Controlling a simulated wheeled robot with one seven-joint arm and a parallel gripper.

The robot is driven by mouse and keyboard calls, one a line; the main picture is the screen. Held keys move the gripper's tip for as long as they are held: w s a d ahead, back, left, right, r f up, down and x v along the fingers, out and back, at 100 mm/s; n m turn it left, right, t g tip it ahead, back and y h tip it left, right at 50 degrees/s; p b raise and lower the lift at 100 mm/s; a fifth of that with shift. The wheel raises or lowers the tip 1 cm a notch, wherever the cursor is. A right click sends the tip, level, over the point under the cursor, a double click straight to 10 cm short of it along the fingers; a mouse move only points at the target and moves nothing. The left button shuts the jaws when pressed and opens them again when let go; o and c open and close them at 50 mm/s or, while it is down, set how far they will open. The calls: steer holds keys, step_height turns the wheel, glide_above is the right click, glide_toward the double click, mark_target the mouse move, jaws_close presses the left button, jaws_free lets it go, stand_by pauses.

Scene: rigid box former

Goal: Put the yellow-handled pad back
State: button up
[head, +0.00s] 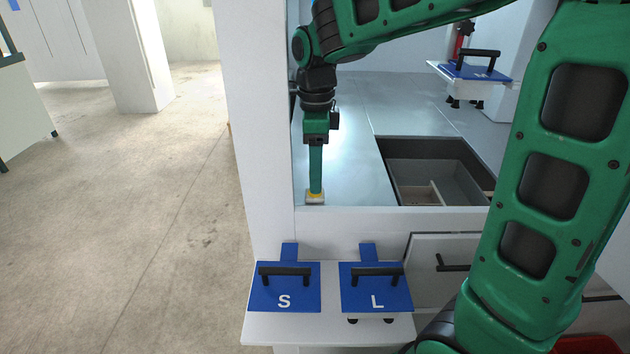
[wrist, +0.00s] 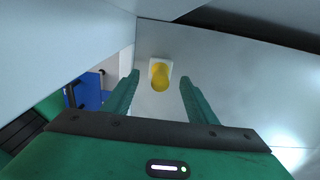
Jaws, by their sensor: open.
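The yellow-handled pad is a small whitish square with a round yellow handle standing up from it. In the head view the pad (head: 315,199) sits on the grey deck near its front left corner, beside a white post. In the wrist view the yellow handle (wrist: 160,78) shows between my fingers, with its white base (wrist: 153,66) behind it. My gripper (head: 315,189) points down over the pad and hides part of it in the head view. Its two fingers are open, one on each side of the handle, with visible gaps in the wrist view.
A sunken bay (head: 430,170) with a small wooden-edged box lies right of the pad. Two blue plates with black handles, S (head: 284,301) and L (head: 377,301), lie on the front shelf. Another blue plate (head: 475,72) sits at the back right. The white post (head: 255,120) stands close left.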

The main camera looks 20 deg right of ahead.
step_height(320, 180, up, 8)
steer(key=shift+r, duration=0.2)
stand_by(0.5)
steer(key=shift+d, duration=0.25)
steer(key=s+d+f+n, duration=0.5)
steer(key=s+d+n, duration=0.2)
steer(key=s+d, duration=0.45)
steer(key=s+d+f+n, duration=0.2)
steer(key=s+f+n, duration=0.2)
steer(key=s, duration=0.3)
steer(key=s+d+f+n, duration=0.3)
steer(key=s+f+n, duration=0.1)
steer(key=s+n, duration=0.1)
steer(key=shift+s+d, duration=0.3)
steer(key=shift+s, duration=0.6)
